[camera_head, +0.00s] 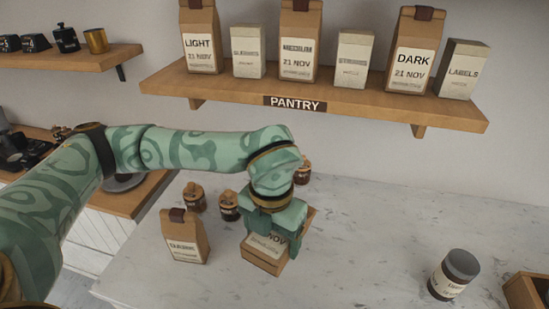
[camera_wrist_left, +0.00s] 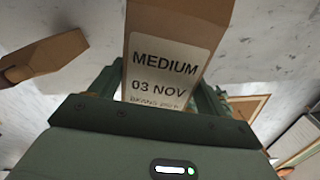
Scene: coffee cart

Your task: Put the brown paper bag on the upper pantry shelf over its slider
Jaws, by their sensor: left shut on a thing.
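My left gripper (camera_head: 276,212) is shut on a brown paper bag (camera_head: 263,257) above or at the marble counter; I cannot tell whether the bag touches it. In the left wrist view the bag (camera_wrist_left: 168,60) fills the space between the fingers, and its white label reads MEDIUM, 03 NOV. The gripper hides the bag's upper part in the head view. The wooden pantry shelf (camera_head: 230,89) is on the wall above, with a PANTRY sign. My right gripper is not in view.
Another brown bag (camera_head: 186,240) stands left of my gripper. Small jars (camera_head: 195,198) are behind; a grey-lidded jar (camera_head: 453,276) is right.

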